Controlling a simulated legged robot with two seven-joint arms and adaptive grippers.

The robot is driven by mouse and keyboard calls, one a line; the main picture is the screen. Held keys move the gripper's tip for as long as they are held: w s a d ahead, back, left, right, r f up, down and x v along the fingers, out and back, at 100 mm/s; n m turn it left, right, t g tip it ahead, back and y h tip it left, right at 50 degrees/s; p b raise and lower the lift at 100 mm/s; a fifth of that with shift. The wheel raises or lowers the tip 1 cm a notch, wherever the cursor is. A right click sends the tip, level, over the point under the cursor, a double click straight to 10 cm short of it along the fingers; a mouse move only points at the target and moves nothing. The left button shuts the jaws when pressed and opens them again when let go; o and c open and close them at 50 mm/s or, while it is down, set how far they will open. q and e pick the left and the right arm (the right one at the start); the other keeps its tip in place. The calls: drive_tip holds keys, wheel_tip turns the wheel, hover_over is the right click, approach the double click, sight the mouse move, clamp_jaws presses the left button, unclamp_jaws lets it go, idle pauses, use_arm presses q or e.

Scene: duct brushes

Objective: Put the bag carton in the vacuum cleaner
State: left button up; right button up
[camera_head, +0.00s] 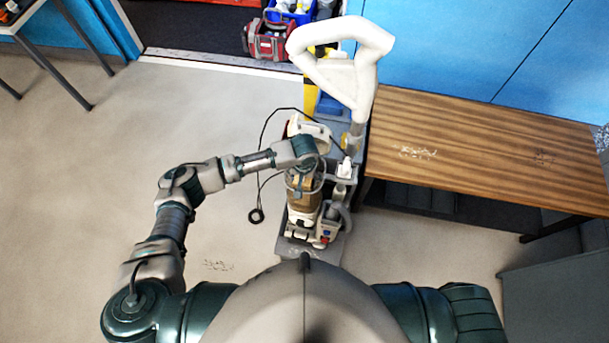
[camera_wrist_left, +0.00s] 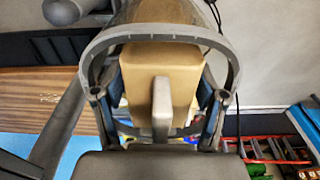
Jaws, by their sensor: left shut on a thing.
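The vacuum cleaner (camera_head: 330,215) stands upright on a grey base in the middle of the head view, with a large white loop handle (camera_head: 360,80) above it. My left gripper (camera_head: 305,170) is over the front of its body. In the left wrist view, the gripper (camera_wrist_left: 160,108) is shut on the tan bag carton (camera_wrist_left: 186,72), with a finger on each side. A grey curved rim (camera_wrist_left: 160,32) crosses over the carton. The carton's far end is hidden, and I cannot tell how deep it sits in the cleaner. My right gripper is out of view.
A wooden bench (camera_head: 480,145) stands right of the cleaner, close to it. A black cord (camera_head: 256,214) hangs at the cleaner's left. A red bag (camera_head: 268,40) and a blue crate are at the back.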

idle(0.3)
use_arm(q)
drive_tip(key=o, duration=1.8)
drive_tip(key=r, duration=1.1)
drive_tip(key=shift+s+r, duration=0.2)
drive_tip(key=shift+s, duration=0.1)
drive_tip(key=shift+s+r+p, duration=0.15)
drive_tip(key=shift+r+p, duration=0.15)
drive_tip(key=shift+r, duration=0.05)
drive_tip(key=shift+s+a+r+p, duration=0.25)
drive_tip(key=shift+s+p, duration=0.2)
drive_tip(key=shift+p, duration=0.2)
drive_tip(key=shift+s+a+r+p, duration=0.2)
drive_tip(key=shift+s+p, duration=0.2)
drive_tip(key=shift+p, duration=0.25)
drive_tip(key=r+p, duration=0.1)
drive_tip(key=p, duration=0.1)
drive_tip(key=s+r+p, duration=0.1)
drive_tip(key=r, duration=0.1)
drive_tip(key=s+r+p, duration=0.1)
drive_tip(key=p, duration=0.1)
drive_tip(key=shift+a+r+p, duration=0.35)
drive_tip(key=shift+a, duration=0.05)
drive_tip(key=shift+w, duration=0.1)
drive_tip(key=shift+d, duration=0.1)
